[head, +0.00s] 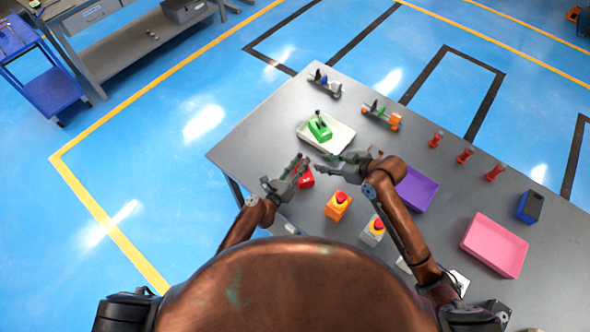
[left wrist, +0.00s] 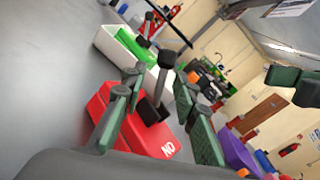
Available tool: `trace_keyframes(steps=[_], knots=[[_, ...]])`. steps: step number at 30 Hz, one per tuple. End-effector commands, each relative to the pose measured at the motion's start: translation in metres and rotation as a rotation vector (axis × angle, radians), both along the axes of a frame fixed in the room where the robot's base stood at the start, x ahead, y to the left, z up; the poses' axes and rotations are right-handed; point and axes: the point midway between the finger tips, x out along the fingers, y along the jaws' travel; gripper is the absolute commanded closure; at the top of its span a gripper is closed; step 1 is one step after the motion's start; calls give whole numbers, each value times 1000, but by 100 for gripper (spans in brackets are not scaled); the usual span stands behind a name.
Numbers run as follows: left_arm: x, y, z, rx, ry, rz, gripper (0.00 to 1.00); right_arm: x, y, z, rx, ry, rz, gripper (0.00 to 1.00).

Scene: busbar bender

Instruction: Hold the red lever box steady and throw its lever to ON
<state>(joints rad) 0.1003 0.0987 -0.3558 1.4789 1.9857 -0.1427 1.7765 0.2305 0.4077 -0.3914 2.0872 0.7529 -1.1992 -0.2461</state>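The red lever box (head: 306,180) stands on the grey table, partly hidden by my left gripper (head: 298,168). Red shows outside the left finger; whether the fingers touch the box cannot be told. My right gripper (head: 322,165) is open and empty, just right of the box; it also shows at the right edge of the wrist view.
A green lever box (head: 320,130) sits in a white tray (head: 342,140) behind. Orange (head: 338,207) and grey (head: 372,232) button boxes stand in front right. A purple tray (head: 416,190), a pink tray (head: 494,246) and several red pieces lie to the right.

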Motion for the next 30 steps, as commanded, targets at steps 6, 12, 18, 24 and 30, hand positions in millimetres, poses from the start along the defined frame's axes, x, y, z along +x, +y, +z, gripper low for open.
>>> trace_keyframes(steps=[6,12,18,24,30], knots=[[8,-5,0,-1,0,0,73,0,0,0,0,0,0,71],[8,-4,0,0,0,0,73,0,0,0,0,0,0,71],[8,-4,0,1,0,0,87,0,0,0,0,0,0,71],[8,-4,0,1,0,0,100,0,0,0,0,0,0,71],[8,-4,0,1,0,0,100,0,0,0,0,0,0,71]])
